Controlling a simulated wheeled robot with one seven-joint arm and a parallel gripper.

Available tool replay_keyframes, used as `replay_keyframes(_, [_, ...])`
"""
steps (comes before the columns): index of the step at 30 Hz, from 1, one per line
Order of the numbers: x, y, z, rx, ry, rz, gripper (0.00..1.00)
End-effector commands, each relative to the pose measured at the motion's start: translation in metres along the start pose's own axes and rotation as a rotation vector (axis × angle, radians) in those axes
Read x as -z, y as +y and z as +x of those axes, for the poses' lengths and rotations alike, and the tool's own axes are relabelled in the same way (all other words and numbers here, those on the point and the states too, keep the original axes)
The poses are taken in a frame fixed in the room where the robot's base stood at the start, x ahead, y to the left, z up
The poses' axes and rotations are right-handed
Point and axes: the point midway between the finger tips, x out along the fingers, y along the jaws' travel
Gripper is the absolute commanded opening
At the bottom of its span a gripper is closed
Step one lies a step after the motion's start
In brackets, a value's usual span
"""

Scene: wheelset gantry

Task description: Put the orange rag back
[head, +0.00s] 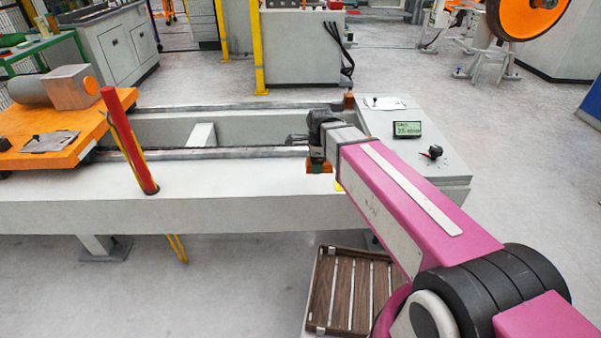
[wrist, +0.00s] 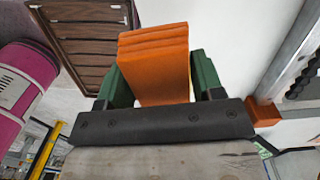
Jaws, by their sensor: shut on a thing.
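The orange rag (wrist: 153,62) is a thick folded pad with its layers showing at the far edge. My gripper (wrist: 160,78) has green fingers on both sides of the rag and is shut on it. In the head view my gripper (head: 319,163) is above the near side of the grey gantry bed, by the right end of the near rail. Only a little orange shows there under my dark wrist, so the rag is mostly hidden in that view. Whether it touches the bed is hard to tell.
A slatted brown crate (head: 316,291) stands on the floor below the bed's near edge; it also shows in the wrist view (wrist: 93,48). A small display (head: 407,130) and a dark knob (head: 432,152) sit on the bed's right end. A red post (head: 129,140) stands left.

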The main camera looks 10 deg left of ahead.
Motion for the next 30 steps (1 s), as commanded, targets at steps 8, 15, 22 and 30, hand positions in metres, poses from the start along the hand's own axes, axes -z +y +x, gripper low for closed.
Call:
replay_keyframes(8, [-0.034,-0.049,0.035,-0.001,0.000,-0.002,0.31])
replay_keyframes(15, [-0.054,-0.073,0.055,-0.001,0.000,-0.002,0.31])
replay_keyframes(22, [-0.054,-0.073,0.073,-0.002,0.001,-0.002,0.31])
replay_keyframes(30, [-0.053,-0.073,0.096,-0.001,0.000,-0.002,0.31])
